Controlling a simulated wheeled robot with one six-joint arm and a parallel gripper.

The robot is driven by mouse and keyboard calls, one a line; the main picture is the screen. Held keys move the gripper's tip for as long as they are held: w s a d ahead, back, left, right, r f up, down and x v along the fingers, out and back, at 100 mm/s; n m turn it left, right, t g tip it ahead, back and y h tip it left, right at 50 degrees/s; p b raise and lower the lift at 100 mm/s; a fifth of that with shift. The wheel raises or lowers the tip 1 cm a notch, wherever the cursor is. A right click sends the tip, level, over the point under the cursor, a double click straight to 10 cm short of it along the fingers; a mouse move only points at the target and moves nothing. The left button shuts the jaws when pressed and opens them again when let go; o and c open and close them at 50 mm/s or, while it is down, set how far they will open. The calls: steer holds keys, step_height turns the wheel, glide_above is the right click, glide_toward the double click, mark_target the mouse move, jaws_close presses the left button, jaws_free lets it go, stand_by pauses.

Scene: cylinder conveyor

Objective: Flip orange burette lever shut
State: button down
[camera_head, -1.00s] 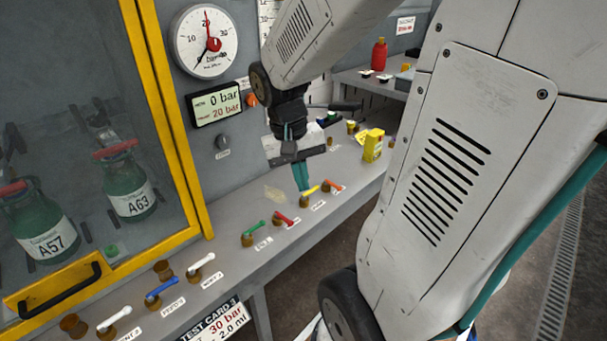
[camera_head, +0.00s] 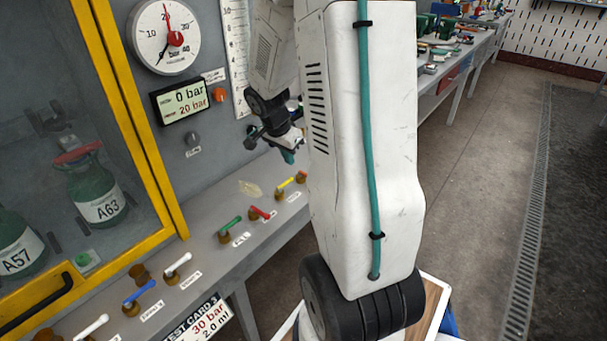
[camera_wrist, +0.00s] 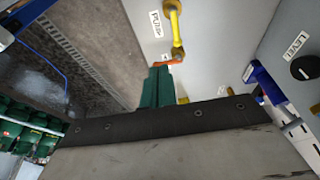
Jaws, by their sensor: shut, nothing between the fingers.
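The orange lever (camera_head: 301,177) stands at the far right end of the row of levers on the bench, partly hidden behind my arm. In the wrist view the orange lever (camera_wrist: 168,60) lies just past the tips of my teal fingers; I cannot tell whether they touch it. My gripper (camera_head: 289,157) is shut and empty, above the bench near the yellow and orange levers. The shut fingers also show in the wrist view (camera_wrist: 157,82). The orange lever's brown valve body is mostly hidden.
The yellow lever (camera_head: 286,184) is beside the orange one, then a red lever (camera_head: 260,212) and a green lever (camera_head: 231,224). White and blue levers follow to the left. A display (camera_head: 185,101) and round gauge (camera_head: 165,38) are on the wall behind.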

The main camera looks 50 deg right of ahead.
mark_target(306, 176)
steer(key=x, duration=1)
steer(key=shift+d+f, duration=0.2)
steer(key=shift+d, duration=0.8)
steer(key=shift+d+f, duration=0.2)
steer(key=shift+d, duration=0.8)
